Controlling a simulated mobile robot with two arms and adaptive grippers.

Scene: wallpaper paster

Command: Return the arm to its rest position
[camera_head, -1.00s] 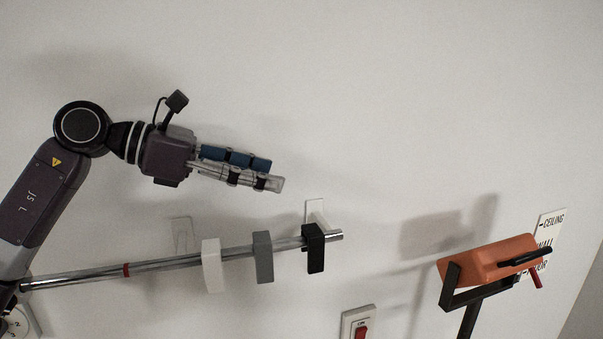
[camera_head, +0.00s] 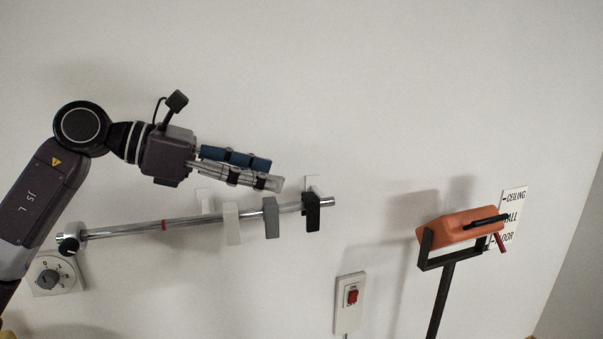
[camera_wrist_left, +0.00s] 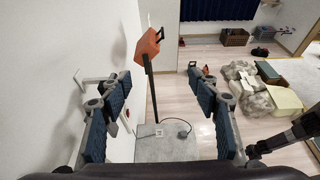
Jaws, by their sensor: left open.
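My left arm comes in from the left in the head view, with its left gripper (camera_head: 272,174) pointing right in front of the white wall. The left gripper also shows in the left wrist view (camera_wrist_left: 160,95), its blue-padded fingers wide apart with nothing between them. In the head view the gripper is above the metal rail (camera_head: 190,220) and appears apart from it. The right gripper is not seen in the head view; a dark arm part shows at the right edge of the left wrist view, but no right fingers can be told.
The rail carries a white (camera_head: 232,223), a grey (camera_head: 270,217) and a black hook (camera_head: 311,211). A dial (camera_head: 55,274) and a red switch (camera_head: 352,297) are on the wall. An orange head on a black post (camera_head: 460,226) stands right. Plastic-wrapped bundles (camera_wrist_left: 245,88) lie on the floor.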

